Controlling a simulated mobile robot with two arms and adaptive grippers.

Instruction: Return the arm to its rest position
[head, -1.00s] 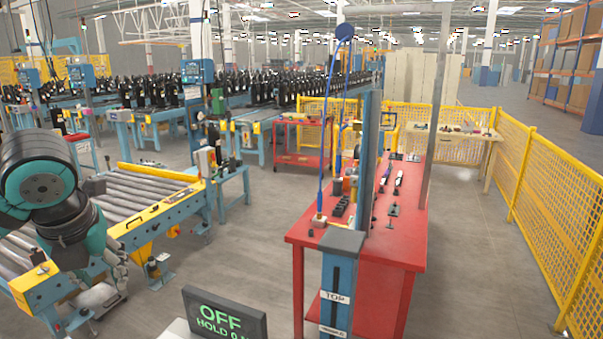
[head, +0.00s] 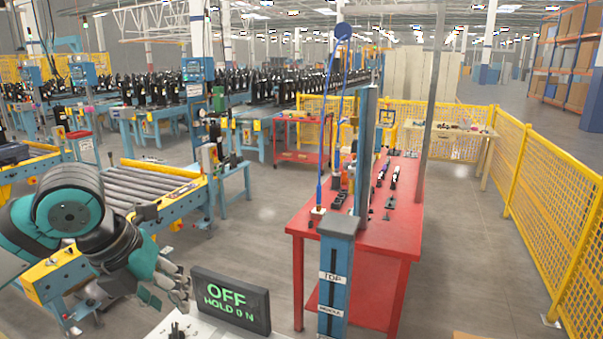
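My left arm comes in from the left, bent, with its teal and black wrist in front of the roller conveyor (head: 150,180). My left gripper (head: 166,299) hangs low in the head view, just left of the black display (head: 232,300). Its fingertips look apart, and I see nothing between them. The display shows green text, "OFF" and "HOLD 0 N". My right arm and gripper are not in view.
A white surface (head: 205,326) with small dark parts lies at the bottom. A red table (head: 385,235) with tools stands right of centre, behind a blue post (head: 336,265). Yellow mesh fencing (head: 560,220) closes the right side. Grey floor (head: 262,235) is clear between conveyor and table.

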